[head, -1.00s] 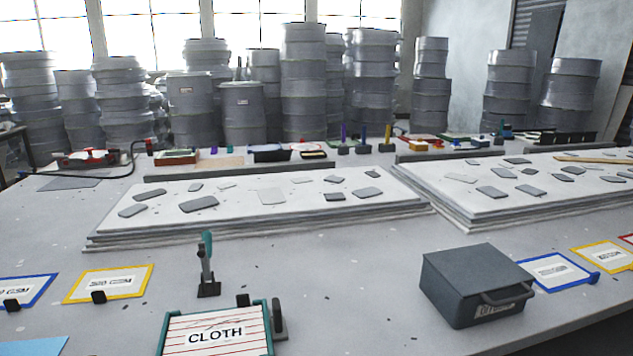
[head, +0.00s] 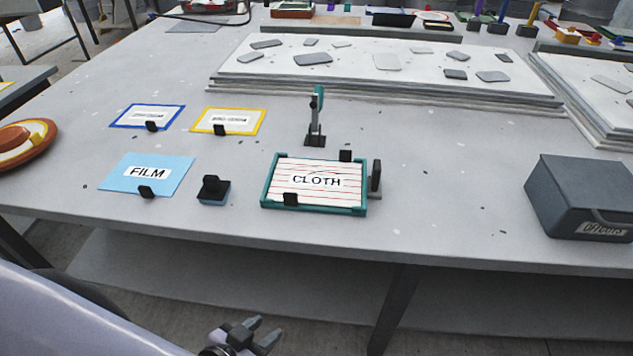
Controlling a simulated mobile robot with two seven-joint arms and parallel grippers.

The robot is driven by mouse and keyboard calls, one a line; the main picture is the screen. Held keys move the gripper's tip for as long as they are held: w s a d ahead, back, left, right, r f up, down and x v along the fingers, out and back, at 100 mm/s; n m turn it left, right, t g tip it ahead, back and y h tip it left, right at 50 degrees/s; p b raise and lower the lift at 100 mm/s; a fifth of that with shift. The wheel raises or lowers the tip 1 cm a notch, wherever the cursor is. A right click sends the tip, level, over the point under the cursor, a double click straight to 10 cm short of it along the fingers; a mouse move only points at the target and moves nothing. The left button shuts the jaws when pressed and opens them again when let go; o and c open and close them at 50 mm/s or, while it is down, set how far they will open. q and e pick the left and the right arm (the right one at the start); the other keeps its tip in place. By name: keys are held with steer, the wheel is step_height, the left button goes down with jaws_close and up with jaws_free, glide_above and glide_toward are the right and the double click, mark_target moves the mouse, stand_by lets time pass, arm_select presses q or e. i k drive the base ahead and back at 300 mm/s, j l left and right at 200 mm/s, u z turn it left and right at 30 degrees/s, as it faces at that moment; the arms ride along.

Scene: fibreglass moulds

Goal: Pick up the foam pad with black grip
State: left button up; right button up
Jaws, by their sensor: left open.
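A small blue-grey pad with a black grip on top (head: 213,191) sits on the grey table, between the light blue FILM card (head: 125,177) and the teal-framed CLOTH tray (head: 364,200). It fits the foam pad with black grip. My left gripper (head: 265,332) is low at the bottom of the view, in front of the table edge and below the tabletop. Its fingers are apart with nothing between them, well away from the pad. My right gripper is not in view.
Blue-framed (head: 146,117) and yellow-framed (head: 229,120) cards lie behind the pad. A small upright teal-topped tool (head: 317,115) stands behind the tray. A dark grey box (head: 565,200) is at the right. An orange round object (head: 25,143) shows at the left. The table's front edge is close to the pad.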

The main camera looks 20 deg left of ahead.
mark_target(215, 191)
steer(key=u, duration=1.3)
